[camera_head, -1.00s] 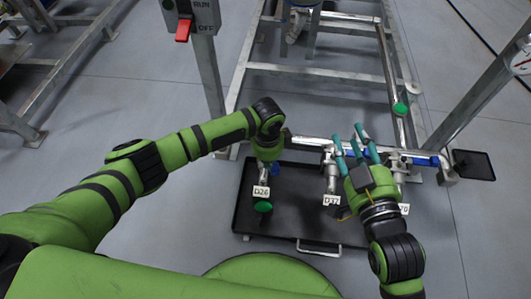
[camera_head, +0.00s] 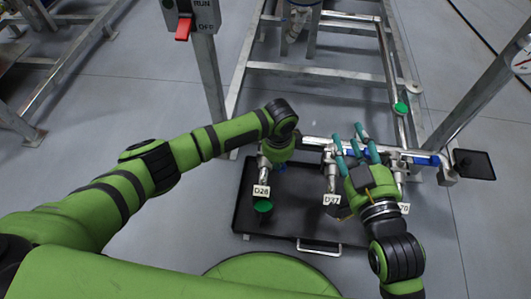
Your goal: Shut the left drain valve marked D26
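The drain valve marked D26 (camera_head: 264,178) is the leftmost of the valves on the pipe, with a white tag (camera_head: 261,190) and a green end (camera_head: 263,207) below. A bit of blue, likely its handle (camera_head: 281,168), shows at its right side. My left gripper (camera_head: 279,158) is right at the top of this valve. Its fingers are hidden under my wrist, so I cannot tell whether they touch the handle. My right gripper (camera_head: 356,145) has its teal fingers spread and empty, over the pipe between the D37 valve (camera_head: 331,175) and the rightmost valve (camera_head: 400,175).
A black tray (camera_head: 300,225) with a metal handle lies on the floor under the valves. A metal frame (camera_head: 320,72) stands behind. A post with a red switch (camera_head: 183,29) stands at upper left.

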